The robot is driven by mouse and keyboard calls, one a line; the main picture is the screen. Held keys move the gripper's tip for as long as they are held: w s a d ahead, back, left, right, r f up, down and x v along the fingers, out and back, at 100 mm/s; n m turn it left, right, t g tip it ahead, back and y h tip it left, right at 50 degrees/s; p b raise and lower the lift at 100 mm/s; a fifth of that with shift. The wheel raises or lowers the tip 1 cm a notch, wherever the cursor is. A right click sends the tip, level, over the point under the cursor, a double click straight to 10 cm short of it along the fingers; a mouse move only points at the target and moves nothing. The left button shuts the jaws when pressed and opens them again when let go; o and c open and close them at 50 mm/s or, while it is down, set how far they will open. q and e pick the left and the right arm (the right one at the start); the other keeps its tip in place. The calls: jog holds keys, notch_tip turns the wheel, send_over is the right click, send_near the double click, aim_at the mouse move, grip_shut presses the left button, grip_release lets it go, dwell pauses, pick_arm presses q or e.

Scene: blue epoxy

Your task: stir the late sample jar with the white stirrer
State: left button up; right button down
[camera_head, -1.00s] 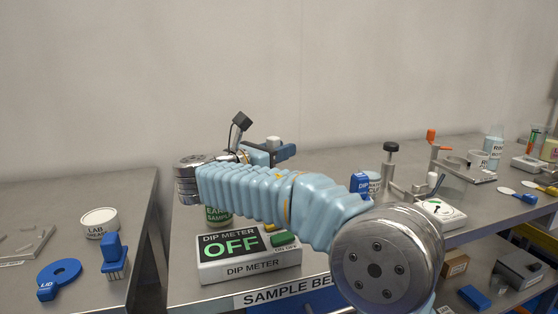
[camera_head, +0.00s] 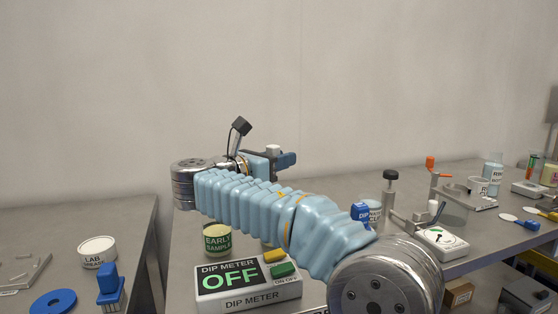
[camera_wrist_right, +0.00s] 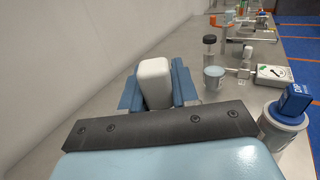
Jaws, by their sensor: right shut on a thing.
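My right gripper (camera_head: 284,159) is at the far end of my arm, above the back of the bench. In the right wrist view its blue fingers (camera_wrist_right: 156,88) are shut on a white block-shaped handle, which I take as the white stirrer (camera_wrist_right: 153,75). The stirrer's top also shows in the head view (camera_head: 273,149); its lower end is hidden. A jar labelled EARLY SAMPLE (camera_head: 217,241) stands behind the dip meter, partly behind my arm. I see no label reading late sample; my arm hides part of the bench. My left gripper is not in view.
The dip meter (camera_head: 247,296) reads OFF at the front. A lab grease tub (camera_head: 97,251) sits on the left bench.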

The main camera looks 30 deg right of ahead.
notch_tip(320, 180, up, 3)
dwell(0.6)
dwell(0.4)
